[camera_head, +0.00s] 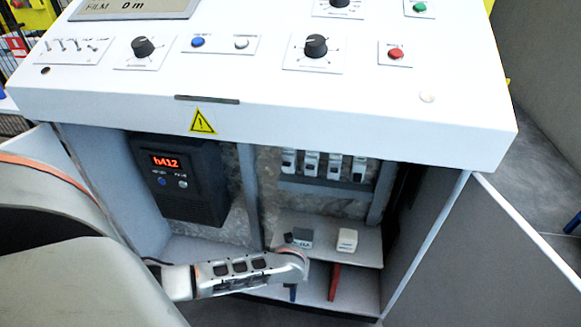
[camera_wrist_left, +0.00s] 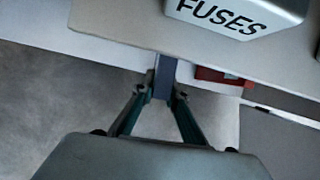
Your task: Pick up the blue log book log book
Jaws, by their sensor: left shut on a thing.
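The blue log book (camera_wrist_left: 163,78) shows in the left wrist view as a narrow blue-grey edge beneath the shelf, between my two fingers. My left gripper (camera_wrist_left: 164,93) is shut on it, one fingertip on each side. In the head view a small strip of the blue log book (camera_head: 293,293) shows below my left wrist, under the small shelf in the cabinet. My wrist and hand hide most of it and the fingers there. My right gripper is in neither view.
A red book (camera_head: 334,282) stands right of the blue one, also in the left wrist view (camera_wrist_left: 220,76). The shelf (camera_head: 325,254) above carries a grey box (camera_head: 303,234) and a white box (camera_head: 347,240). An open cabinet door (camera_head: 500,260) stands at right.

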